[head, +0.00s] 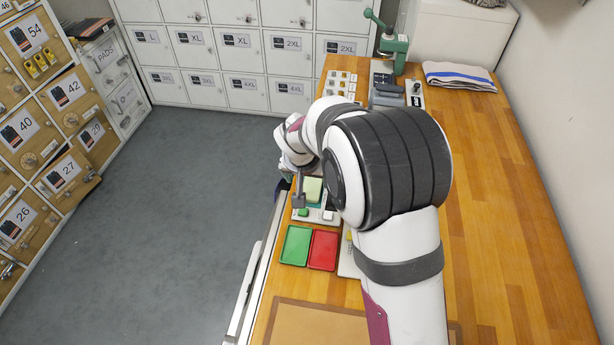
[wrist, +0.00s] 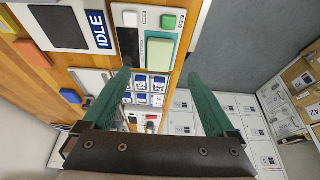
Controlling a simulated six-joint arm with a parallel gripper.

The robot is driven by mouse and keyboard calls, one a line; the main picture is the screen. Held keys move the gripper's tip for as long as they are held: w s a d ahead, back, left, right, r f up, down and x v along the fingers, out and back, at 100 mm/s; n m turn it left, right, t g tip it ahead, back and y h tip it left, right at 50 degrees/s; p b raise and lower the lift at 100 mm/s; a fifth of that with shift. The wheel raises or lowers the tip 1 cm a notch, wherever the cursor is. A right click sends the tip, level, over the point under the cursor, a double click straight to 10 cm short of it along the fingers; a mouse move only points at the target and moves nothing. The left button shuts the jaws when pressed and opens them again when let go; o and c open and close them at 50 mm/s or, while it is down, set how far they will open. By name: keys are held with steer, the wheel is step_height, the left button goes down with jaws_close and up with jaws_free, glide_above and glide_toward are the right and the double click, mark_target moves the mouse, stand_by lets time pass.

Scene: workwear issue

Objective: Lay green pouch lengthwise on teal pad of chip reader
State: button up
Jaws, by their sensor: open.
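The chip reader is a pale panel with a white button, a green button (wrist: 168,21) and a teal pad (wrist: 163,34). The pale green pouch (wrist: 160,53) lies on the teal pad, its long side appearing to run along the pad. In the head view the pouch (head: 314,188) is partly hidden at the right by my arm. My gripper (wrist: 158,75) is open, with its two green fingers spread and nothing seen between them. The pouch appears beyond the fingertips in the wrist view, apart from them. In the head view the fingers are mostly hidden.
A green tray (head: 297,245) and a red tray (head: 323,250) sit in front of the reader. A device marked IDLE (wrist: 60,27) stands beside it. A folded towel (head: 459,76) lies at the back. The right of the wooden bench (head: 510,220) is clear.

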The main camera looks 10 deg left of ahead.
steer(key=s+d+r+m+g, duration=0.2)
steer(key=s+d+r+m, duration=0.1)
steer(key=s+d+r, duration=0.8)
steer(key=s+d+m+g+y, duration=0.1)
steer(key=s+d, duration=0.3)
steer(key=s, duration=1.8)
steer(key=shift+d+f+m+g+y, duration=0.2)
steer(key=shift+m+g+y, duration=0.2)
steer(key=shift+m+g, duration=0.45)
